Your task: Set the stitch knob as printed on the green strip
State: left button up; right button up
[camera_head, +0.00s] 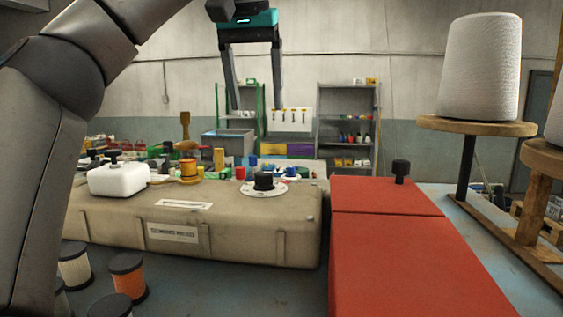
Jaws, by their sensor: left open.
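A black knob (264,180) stands on a round white dial plate (273,190) on top of a beige machine body (270,230). The marks on the dial are too small to read. My left gripper (256,104) hangs from the top of the view, fingers pointing down, open and empty. In the picture it is above the knob and clearly apart from it. I cannot pick out a green strip with readable print. My right gripper is not in view.
A white block with a black knob (118,179) and an orange spool (188,171) are on the machine's left. A red surface (400,250) with a black knob (401,168) lies to the right. Thread spools (128,273) stand at front left. A large white cone (480,67) stands at right.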

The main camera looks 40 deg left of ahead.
pick_arm(q)
send_near(264, 173)
jog(key=x, duration=0.8)
jog(key=shift+w+a+f, duration=0.1)
jog(key=shift+a+f, duration=0.05)
jog(key=shift+f, duration=0.2)
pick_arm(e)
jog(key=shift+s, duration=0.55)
pick_arm(q)
grip_shut()
